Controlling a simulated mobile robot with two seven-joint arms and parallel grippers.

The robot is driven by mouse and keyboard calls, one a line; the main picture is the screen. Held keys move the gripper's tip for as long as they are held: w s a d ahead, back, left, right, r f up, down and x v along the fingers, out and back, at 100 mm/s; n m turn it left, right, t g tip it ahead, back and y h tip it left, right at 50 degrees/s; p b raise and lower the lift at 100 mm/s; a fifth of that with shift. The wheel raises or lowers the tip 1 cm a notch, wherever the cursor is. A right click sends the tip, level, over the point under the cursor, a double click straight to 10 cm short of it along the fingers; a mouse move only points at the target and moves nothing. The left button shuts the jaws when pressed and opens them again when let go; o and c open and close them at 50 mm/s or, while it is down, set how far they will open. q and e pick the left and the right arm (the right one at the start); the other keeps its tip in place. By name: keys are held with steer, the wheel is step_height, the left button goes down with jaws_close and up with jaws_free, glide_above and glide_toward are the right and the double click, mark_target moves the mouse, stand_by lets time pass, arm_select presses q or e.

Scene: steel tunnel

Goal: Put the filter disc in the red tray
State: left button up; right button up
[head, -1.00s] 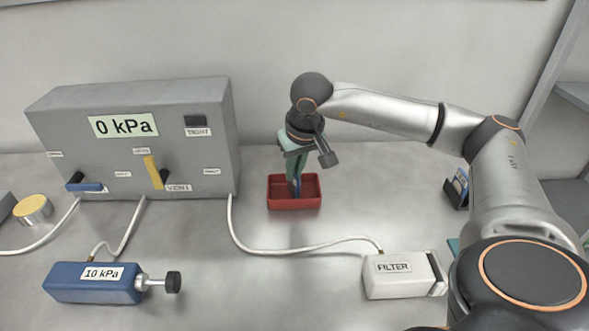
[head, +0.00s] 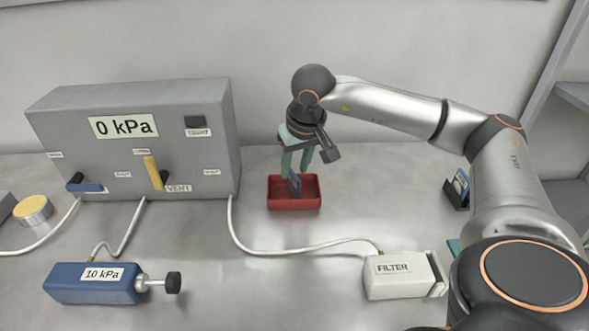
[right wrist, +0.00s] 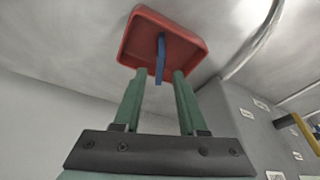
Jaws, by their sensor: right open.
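The filter disc, a thin blue plate-like piece (head: 294,186), stands on edge inside the red tray (head: 283,203), slightly tilted. In the right wrist view the disc (right wrist: 160,58) shows edge-on within the tray (right wrist: 136,45). My right gripper (head: 296,168) is open just above the tray, its green fingers pointing down on either side of the disc's top and apart from it. The fingers also show in the right wrist view (right wrist: 160,78), with a gap between them and the disc. My left gripper is not in view.
A grey panel (head: 130,170) reading 0 kPa stands left of the tray. A white FILTER housing (head: 402,283) lies front right, with a hose running to the panel. A blue 10 kPa cylinder (head: 93,288) lies front left. A black holder (head: 455,193) with a blue piece stands at right.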

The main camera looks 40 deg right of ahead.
steer(key=d+v, duration=0.1)
steer(key=v, duration=0.9)
steer(key=shift+a+r+p, duration=0.15)
steer(key=shift+a+p, duration=0.25)
steer(key=shift+a, duration=0.1)
steer(key=shift+s, duration=0.1)
